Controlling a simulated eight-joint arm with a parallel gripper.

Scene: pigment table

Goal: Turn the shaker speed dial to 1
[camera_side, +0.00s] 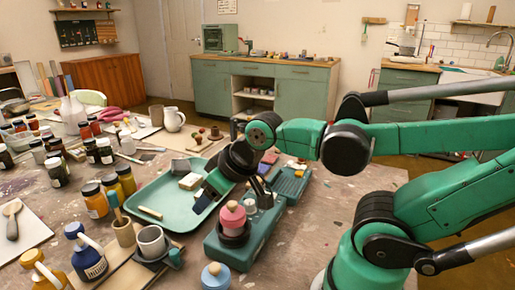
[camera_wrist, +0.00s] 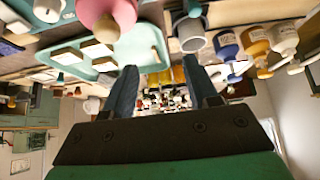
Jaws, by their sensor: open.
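The shaker appears to be the teal base (camera_side: 213,247) in the side view, with a pink jar (camera_side: 232,216) seated in a dark holder on it. I cannot make out its speed dial or any number on it. My gripper (camera_side: 233,197) is open above and behind the pink jar, its fingers spread apart. In the wrist view my gripper (camera_wrist: 160,92) shows two separated fingers with nothing held between them. The pink jar (camera_wrist: 104,12) is at the top of that view, beyond the left finger and apart from it.
A teal tray (camera_side: 150,197) with small blocks lies left of the gripper. Paint bottles (camera_side: 95,200) crowd the left side.

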